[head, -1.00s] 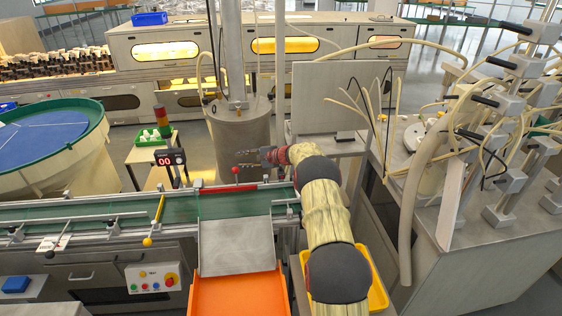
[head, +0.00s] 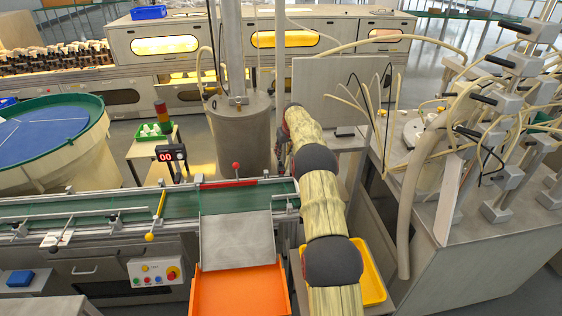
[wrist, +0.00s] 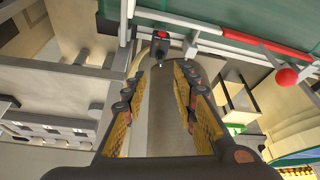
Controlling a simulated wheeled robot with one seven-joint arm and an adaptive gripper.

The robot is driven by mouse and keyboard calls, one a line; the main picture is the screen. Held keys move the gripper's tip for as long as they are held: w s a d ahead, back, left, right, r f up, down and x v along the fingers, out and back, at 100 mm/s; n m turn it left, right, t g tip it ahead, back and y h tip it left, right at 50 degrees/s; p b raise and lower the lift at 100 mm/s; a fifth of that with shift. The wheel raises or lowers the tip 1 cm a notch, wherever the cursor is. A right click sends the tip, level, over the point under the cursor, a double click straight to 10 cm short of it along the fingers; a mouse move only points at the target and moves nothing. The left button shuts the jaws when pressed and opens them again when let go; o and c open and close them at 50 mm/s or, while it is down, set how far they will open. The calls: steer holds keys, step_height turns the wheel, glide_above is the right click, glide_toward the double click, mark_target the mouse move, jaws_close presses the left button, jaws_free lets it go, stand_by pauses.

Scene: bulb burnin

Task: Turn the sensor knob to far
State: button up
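In the wrist view a small dark device (wrist: 160,47) with a reddish top is mounted at the conveyor edge, ahead of my fingertips. It looks like the sensor; a tiny pale spot shows on its lower face, but I cannot make out the knob's marking or setting. My gripper (wrist: 160,80) is open and empty, its two fingers apart on either side of the view below the device. I see no contact with it.
The green conveyor (head: 120,212) has a red bar (head: 228,183) and red ball (head: 236,166) close by; the ball also shows in the wrist view (wrist: 286,76). A grey cylinder (head: 240,135), a counter display (head: 170,156) and a panel (head: 340,95) stand behind. An orange tray (head: 240,290) lies in front.

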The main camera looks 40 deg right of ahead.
mark_target(281, 162)
steer(key=shift+b+x, duration=0.7)
steer(key=shift+x, duration=2.85)
steer(key=shift+s+a, duration=0.1)
jaws_close()
